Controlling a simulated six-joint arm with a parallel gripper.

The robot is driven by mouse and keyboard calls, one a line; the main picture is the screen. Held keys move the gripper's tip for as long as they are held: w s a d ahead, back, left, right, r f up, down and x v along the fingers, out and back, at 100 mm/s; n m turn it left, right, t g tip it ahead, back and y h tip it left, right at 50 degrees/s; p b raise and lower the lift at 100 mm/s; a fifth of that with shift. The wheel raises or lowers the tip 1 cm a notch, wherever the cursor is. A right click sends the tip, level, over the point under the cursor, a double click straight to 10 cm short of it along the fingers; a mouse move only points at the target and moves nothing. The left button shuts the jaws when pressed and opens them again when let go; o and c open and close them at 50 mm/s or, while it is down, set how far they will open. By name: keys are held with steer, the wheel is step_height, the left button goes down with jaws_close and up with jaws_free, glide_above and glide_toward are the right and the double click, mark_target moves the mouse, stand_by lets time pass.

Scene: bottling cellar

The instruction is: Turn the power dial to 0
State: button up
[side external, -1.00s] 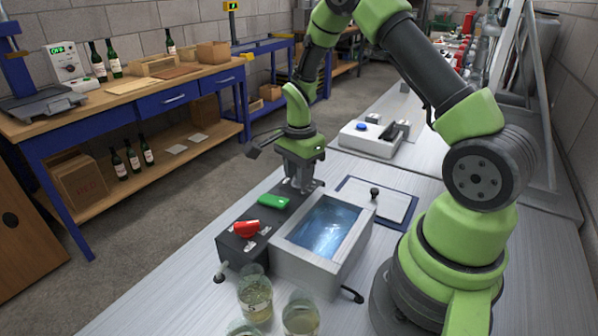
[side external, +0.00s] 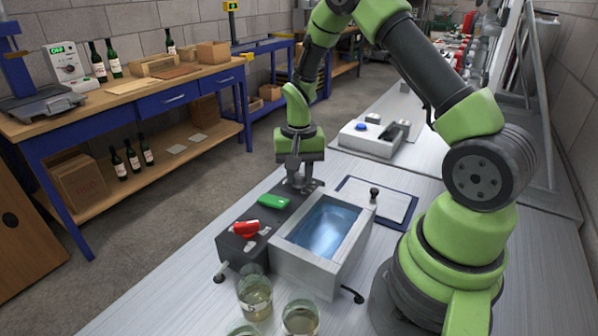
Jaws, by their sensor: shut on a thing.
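A metal bath (side external: 350,240) with blue-lit liquid stands on the steel bench, with a dark control panel (side external: 262,222) along its left side. The panel bears a red knob (side external: 246,229) at its near end and a green knob (side external: 273,201) in the middle. My gripper (side external: 300,184) points down at the panel's far end, beyond the green knob. Its jaws are shut on a small part there, which the fingers hide; it is probably the power dial. I cannot read any scale or pointer.
Glass beakers of pale liquid (side external: 256,298) stand close in front of the bath. A blue-edged plate with a black-knobbed handle (side external: 374,194) lies to its right. A white box with a blue button (side external: 361,127) stands farther back on the bench.

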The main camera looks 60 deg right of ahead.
mark_target(299, 176)
steer(key=shift+n, duration=0.8)
steer(key=o, duration=0.9)
step_height(299, 176, up, 10)
steer(key=s+a+r+n+t, duration=0.25)
steer(key=s+a+r, duration=0.35)
steer(key=r, duration=0.4)
steer(key=s+a+r+n+t, duration=0.1)
steer(key=s+a, duration=0.1)
steer(key=s, duration=0.1)
steer(key=s+a+r+t+y, duration=0.1)
steer(key=s+a+t, duration=0.1)
steer(key=s+a, duration=0.1)
steer(key=s+a+r+n+t+y, duration=0.1)
steer(key=s+a+r, duration=0.1)
steer(key=s+a, duration=0.1)
steer(key=shift+s+a+n+t, duration=0.15)
steer(key=shift+s+n+t, duration=0.2)
steer(key=shift+s, duration=0.15)
